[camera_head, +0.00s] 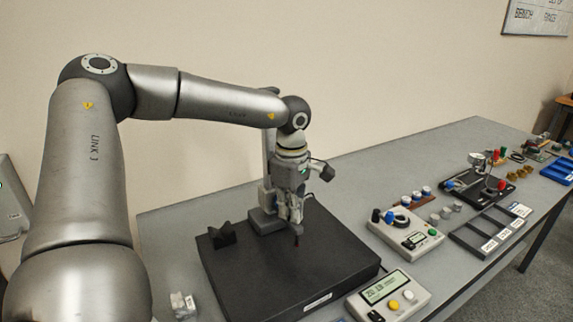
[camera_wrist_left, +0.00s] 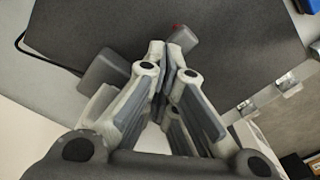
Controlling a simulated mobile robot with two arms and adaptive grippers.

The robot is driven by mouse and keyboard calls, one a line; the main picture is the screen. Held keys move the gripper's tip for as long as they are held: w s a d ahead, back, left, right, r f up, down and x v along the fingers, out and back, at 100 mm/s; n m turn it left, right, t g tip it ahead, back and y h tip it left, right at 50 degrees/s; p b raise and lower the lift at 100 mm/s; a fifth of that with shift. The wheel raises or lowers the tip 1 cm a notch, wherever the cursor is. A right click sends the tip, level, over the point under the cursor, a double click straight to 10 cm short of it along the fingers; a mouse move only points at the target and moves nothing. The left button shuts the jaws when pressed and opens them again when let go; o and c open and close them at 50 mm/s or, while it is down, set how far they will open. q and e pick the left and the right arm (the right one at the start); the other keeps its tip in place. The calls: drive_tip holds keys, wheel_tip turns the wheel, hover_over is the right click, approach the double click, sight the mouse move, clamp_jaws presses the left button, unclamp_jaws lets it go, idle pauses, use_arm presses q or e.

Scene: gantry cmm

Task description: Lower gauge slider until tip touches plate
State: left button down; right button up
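The height gauge (camera_head: 266,217) stands at the back of the black plate (camera_head: 325,270), its column mostly hidden behind my left arm. My left gripper (camera_head: 293,212) points down over the plate at the gauge. In the left wrist view my left gripper's fingers (camera_wrist_left: 166,58) are closed together at the slider (camera_wrist_left: 184,39), a small grey block with a reddish tip; the pinched part is hidden between the pads. In the head view a thin dark tip (camera_head: 297,239) shows below the fingers, close above the plate; whether it touches is unclear. My right gripper is not in view.
A dark V-shaped block (camera_head: 222,235) sits on the plate's left part. A readout box (camera_head: 388,297) stands by its front right corner, and a control box (camera_head: 405,233) farther right. Trays and fixtures line the bench's right side. The plate's front is clear.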

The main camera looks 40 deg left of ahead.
use_arm(q)
drive_tip(key=shift+f+b, duration=0.75)
drive_tip(key=shift+f, duration=0.2)
idle(0.7)
drive_tip(key=shift+r, duration=0.1)
drive_tip(key=shift+r+p, duration=2)
drive_tip(key=shift+r, duration=1.45)
